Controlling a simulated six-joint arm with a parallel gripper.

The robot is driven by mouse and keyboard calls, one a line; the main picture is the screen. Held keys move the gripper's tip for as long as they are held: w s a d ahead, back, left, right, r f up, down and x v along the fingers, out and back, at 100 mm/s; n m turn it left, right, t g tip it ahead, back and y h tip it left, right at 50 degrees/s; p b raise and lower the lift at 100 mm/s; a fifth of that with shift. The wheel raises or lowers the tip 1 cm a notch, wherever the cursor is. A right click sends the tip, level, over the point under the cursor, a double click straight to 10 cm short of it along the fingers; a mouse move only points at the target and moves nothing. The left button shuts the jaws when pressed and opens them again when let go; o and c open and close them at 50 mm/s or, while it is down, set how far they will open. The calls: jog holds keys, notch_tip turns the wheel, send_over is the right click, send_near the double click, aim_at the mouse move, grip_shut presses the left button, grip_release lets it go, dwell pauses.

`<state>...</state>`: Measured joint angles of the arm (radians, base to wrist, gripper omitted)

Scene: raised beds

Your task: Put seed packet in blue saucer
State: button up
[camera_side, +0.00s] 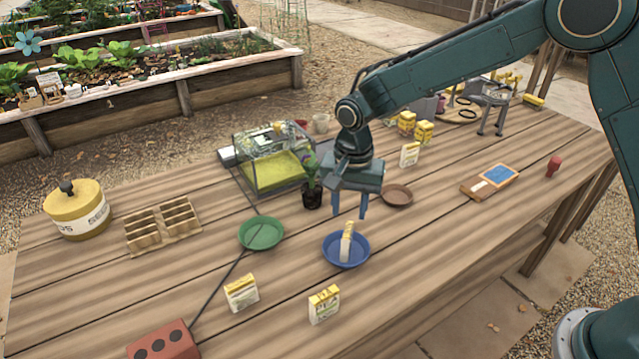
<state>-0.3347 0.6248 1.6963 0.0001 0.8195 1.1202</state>
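A blue saucer (331,255) rests on the wooden table near the middle. A seed packet (347,240), white with yellow, stands tilted inside the saucer. My gripper (349,212) is above the saucer, pointing down, its two fingers apart with nothing between them. The fingertips are higher than the packet's top edge or close to it; the exact gap is hard to judge. Other seed packets stand on the table: one at the front (324,305), one to its left (242,293), and one behind my gripper (410,155).
A green saucer (261,233) and brown saucer (397,195) flank the blue one. A potted plant (312,196) stands just left of my gripper, before a clear box (272,165). A dark cable crosses the table at left. The right front is clear.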

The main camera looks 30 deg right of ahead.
notch_tip(320, 180, up, 3)
dwell(0.3)
dwell(0.4)
notch_tip(320, 180, up, 8)
jog(key=n+t, duration=0.1)
jog(key=n, duration=0.1)
send_over(350, 230)
jog(key=s+d, duration=0.4)
jog(key=s+d+r+n+t, duration=0.2)
jog(key=s+d+r, duration=0.4)
jog(key=s+r, duration=0.1)
jog(key=s+d+n+t, duration=0.1)
jog(key=s+d+n, duration=0.1)
jog(key=s, duration=0.6)
jog(key=s+d+r+n+t, duration=0.1)
jog(key=s+d+n, duration=0.2)
jog(key=s, duration=0.6)
jog(key=shift+d+r+t, duration=0.25)
jog(key=shift+r+t, duration=0.05)
